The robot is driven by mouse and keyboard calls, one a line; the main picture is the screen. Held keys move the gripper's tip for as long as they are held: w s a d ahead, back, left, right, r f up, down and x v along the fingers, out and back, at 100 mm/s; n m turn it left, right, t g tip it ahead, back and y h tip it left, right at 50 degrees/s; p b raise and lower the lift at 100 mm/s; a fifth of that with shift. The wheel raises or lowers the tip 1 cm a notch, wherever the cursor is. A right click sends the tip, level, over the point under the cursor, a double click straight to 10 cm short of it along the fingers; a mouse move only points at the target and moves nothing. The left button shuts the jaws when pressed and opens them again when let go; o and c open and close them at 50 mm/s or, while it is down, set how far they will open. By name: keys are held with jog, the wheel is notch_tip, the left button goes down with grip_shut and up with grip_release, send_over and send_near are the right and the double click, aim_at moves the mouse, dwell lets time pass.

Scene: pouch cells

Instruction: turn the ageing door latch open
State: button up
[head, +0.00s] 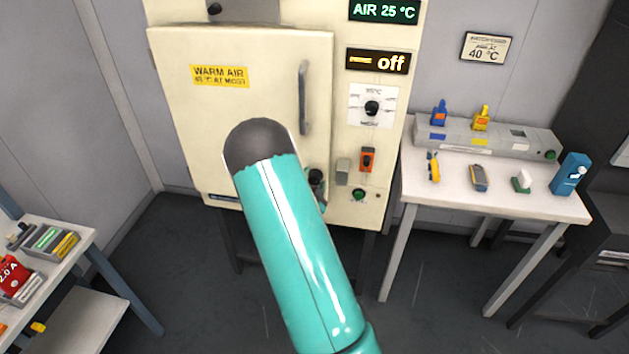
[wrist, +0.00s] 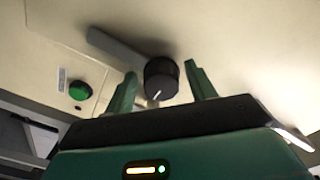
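The ageing cabinet's cream door (head: 215,110) looks closed in the head view, with a grey vertical handle (head: 304,98) near its right edge. The dark latch knob (head: 316,176) sits low by that edge, partly hidden by my teal arm. In the wrist view the black round knob (wrist: 161,80) has a white mark, and a grey bar (wrist: 118,50) runs from behind it to the upper left. My gripper (wrist: 160,69) is open, its two green fingers on either side of the knob with visible gaps.
Beside the door are a dial (head: 372,108), an orange switch (head: 367,160) and a green button (head: 359,195); the button also shows in the wrist view (wrist: 80,91).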

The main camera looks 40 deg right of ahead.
jog(key=shift+d+r, duration=0.1)
jog(key=shift+r, duration=0.05)
jog(key=v, duration=1.4)
